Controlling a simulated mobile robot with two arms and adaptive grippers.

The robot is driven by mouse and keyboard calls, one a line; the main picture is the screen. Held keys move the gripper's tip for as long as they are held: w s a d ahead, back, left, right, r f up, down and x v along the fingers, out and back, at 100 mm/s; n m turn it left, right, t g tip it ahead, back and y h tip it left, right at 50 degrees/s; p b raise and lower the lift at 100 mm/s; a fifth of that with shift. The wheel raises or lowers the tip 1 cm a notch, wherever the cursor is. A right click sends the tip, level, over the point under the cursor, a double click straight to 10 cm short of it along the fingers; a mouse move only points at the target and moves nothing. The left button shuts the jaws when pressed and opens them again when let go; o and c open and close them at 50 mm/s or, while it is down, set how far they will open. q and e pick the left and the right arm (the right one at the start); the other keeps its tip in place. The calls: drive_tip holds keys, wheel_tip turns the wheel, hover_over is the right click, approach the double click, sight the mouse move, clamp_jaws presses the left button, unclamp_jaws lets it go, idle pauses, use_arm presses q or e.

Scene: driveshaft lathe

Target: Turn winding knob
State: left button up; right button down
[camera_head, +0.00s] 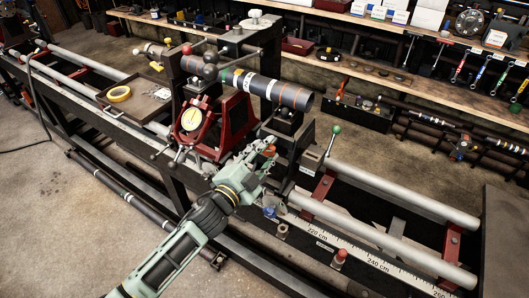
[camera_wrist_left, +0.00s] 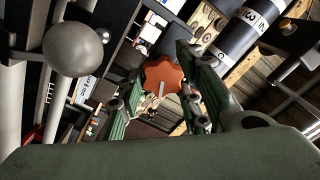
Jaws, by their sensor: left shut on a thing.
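The winding knob is an orange-red, lobed knob (camera_wrist_left: 163,76). In the left wrist view it sits between the two green finger pads. In the head view a small orange part of it (camera_head: 269,150) shows at the fingertips. My left gripper (camera_head: 257,160) reaches up from the bottom left, in front of the lathe carriage, and is shut on the knob. In the left wrist view its fingers (camera_wrist_left: 160,92) stand on both sides of the knob, hiding part of its rim. My right gripper is not in view.
A dark driveshaft (camera_head: 270,90) lies across the lathe just behind the gripper. A green-tipped lever (camera_head: 335,130) rises to the right. A ruled rail (camera_head: 350,255) runs along the front right.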

use_arm(q)
drive_tip(key=shift+s+d+f+m, duration=0.1)
drive_tip(key=shift+s+f+m, duration=0.2)
drive_tip(key=shift+m, duration=0.4)
drive_tip(key=shift+w+f, duration=0.1)
drive_tip(key=shift+f, duration=0.1)
drive_tip(key=o, duration=1)
drive_tip(key=shift+o, duration=0.2)
drive_tip(key=shift+r, duration=0.15)
drive_tip(key=shift+r, duration=0.1)
drive_tip(key=v, duration=1.2)
drive_tip(key=shift+w, duration=0.1)
